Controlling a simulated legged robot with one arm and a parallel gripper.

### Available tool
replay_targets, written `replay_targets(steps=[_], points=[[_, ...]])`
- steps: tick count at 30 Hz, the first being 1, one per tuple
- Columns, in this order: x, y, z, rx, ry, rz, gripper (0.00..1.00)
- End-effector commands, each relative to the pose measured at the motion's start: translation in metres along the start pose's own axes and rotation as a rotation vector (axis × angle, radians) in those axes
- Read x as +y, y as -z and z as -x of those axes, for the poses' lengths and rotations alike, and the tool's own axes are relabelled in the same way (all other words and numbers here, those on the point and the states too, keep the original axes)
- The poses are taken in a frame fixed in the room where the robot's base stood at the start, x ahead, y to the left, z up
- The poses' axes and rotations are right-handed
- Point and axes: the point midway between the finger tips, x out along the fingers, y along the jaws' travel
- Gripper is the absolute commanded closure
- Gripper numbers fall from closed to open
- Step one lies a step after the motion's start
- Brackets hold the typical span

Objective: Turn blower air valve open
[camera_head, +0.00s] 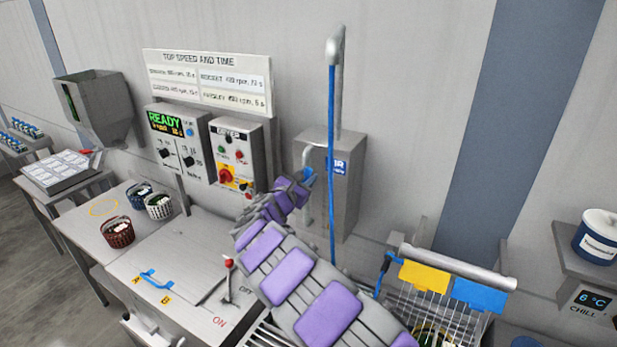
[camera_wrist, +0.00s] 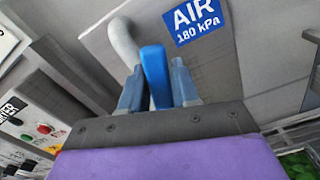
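The blue air valve handle (camera_wrist: 155,72) stands between the two fingers of my gripper (camera_wrist: 157,88) in the wrist view. A finger lies close against each side, with no clear gap showing. A curved grey pipe (camera_wrist: 124,42) runs behind the handle. In the head view my gripper (camera_head: 301,181) is at the front of the grey air box (camera_head: 344,205), and only a bit of the blue handle (camera_head: 309,174) shows past it. The box bears a blue AIR label (camera_head: 337,166); the wrist view reads AIR 180 kPa (camera_wrist: 196,20).
A dryer control panel (camera_head: 238,160) and a READY panel (camera_head: 180,140) are on the wall to the left. A blue hose (camera_head: 331,115) hangs beside the handle. A wire basket rack (camera_head: 445,315) is at the lower right. Small baskets (camera_head: 118,232) stand on the left counter.

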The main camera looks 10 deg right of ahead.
Motion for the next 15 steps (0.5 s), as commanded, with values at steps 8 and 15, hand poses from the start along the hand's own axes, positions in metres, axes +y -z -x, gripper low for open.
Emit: replay_targets(steps=[8, 15], points=[[-0.004, -0.003, 0.0, -0.002, 0.001, -0.002, 0.51], [-0.006, -0.005, -0.001, -0.004, 0.002, -0.004, 0.51]])
